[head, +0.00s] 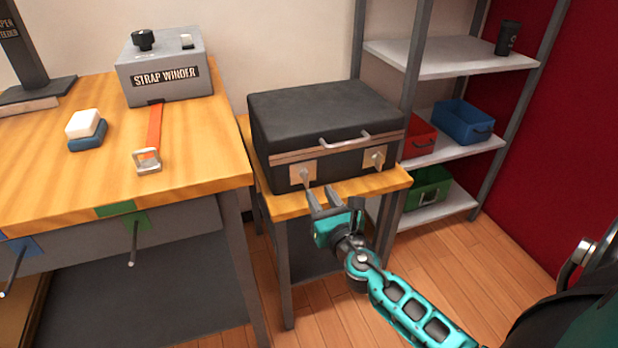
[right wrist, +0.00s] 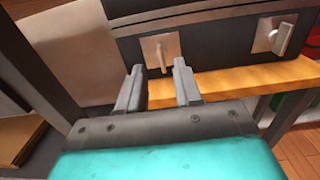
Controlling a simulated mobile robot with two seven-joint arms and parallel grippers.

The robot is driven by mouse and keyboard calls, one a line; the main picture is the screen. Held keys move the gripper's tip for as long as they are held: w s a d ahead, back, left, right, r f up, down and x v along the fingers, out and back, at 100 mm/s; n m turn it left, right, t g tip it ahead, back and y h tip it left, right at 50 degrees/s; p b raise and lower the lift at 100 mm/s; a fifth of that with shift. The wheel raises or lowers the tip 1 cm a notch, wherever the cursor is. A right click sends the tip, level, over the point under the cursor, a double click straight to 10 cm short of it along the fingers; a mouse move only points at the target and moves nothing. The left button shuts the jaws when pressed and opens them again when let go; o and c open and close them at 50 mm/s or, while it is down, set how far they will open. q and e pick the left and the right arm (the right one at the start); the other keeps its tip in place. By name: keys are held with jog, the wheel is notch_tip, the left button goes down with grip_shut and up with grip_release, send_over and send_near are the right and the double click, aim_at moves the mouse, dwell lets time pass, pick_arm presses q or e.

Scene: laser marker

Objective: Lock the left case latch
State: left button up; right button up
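A black case (head: 325,118) stands closed on a small wooden table, with a handle (head: 345,140) on its front. The left case latch (head: 304,174) is a pale plate with a small lever; it also shows in the right wrist view (right wrist: 160,50), its lever hanging roughly downward. The right latch (head: 375,159) has its lever tilted, as the right wrist view (right wrist: 273,36) shows. My right gripper (head: 320,199) is open and empty, just in front of and below the left latch, fingers pointing at it; in the right wrist view its fingertips (right wrist: 157,70) are apart. My left gripper is out of view.
The small table's edge (head: 385,182) lies close under my right gripper. At left a workbench (head: 200,165) holds a strap winder (head: 165,75), an orange strap and a sponge-like block (head: 85,125). Shelves (head: 450,150) with coloured bins stand at right.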

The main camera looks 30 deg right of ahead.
aim_at(308, 175)
jog(key=x, duration=0.7)
jog(key=shift+w+b, duration=0.2)
jog(key=shift+b, duration=0.1)
grip_shut()
